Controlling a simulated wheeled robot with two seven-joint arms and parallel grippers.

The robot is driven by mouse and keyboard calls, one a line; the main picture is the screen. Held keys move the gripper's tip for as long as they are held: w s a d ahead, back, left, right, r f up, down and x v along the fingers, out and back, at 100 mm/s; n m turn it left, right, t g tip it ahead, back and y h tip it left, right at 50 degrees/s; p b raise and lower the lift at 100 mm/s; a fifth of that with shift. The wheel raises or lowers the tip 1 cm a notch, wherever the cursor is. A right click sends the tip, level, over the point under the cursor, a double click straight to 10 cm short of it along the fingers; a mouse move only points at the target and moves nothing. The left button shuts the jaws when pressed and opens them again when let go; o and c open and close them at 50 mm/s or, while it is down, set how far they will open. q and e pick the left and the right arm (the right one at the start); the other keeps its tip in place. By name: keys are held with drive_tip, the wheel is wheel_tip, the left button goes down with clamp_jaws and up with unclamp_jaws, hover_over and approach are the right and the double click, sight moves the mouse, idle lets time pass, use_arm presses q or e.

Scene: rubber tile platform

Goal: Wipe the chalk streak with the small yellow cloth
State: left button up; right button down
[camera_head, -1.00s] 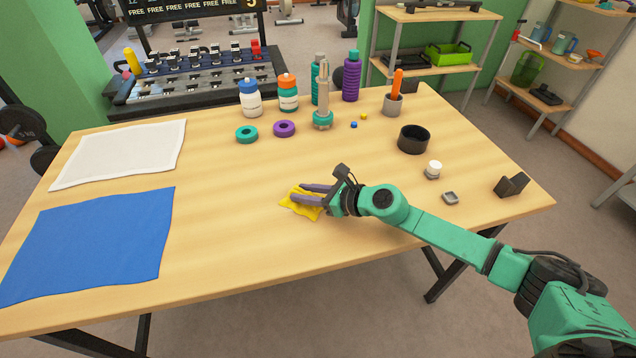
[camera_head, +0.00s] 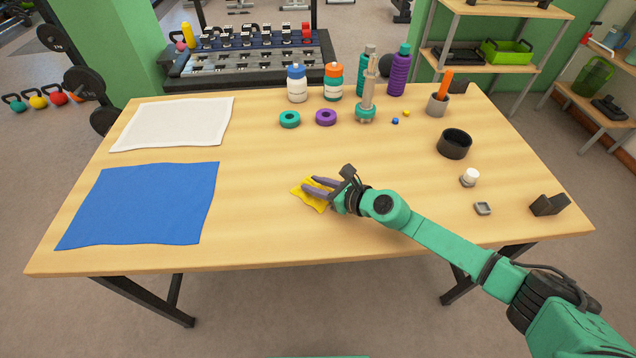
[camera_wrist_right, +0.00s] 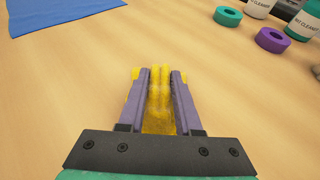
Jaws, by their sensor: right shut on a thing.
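The small yellow cloth (camera_head: 311,199) lies bunched on the wooden table near its middle. My right gripper (camera_head: 320,189) is shut on it, with its purple fingers low at the tabletop. In the right wrist view the cloth (camera_wrist_right: 158,105) is pinched up between the two fingers (camera_wrist_right: 158,90), and yellow edges show outside them. I cannot make out a chalk streak in either view; it may be hidden under the cloth or the gripper. My left gripper is not in view.
A blue cloth (camera_head: 145,205) and a white towel (camera_head: 175,124) lie on the left of the table (camera_head: 260,240). Teal (camera_head: 290,119) and purple (camera_head: 326,117) rings and bottles (camera_head: 297,85) stand behind. A black bowl (camera_head: 454,144) is at the right. Wood around the cloth is clear.

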wheel_tip(320, 180, up, 7)
drive_tip(key=p, duration=0.7)
drive_tip(key=shift+r, duration=0.1)
drive_tip(key=shift+f, duration=0.2)
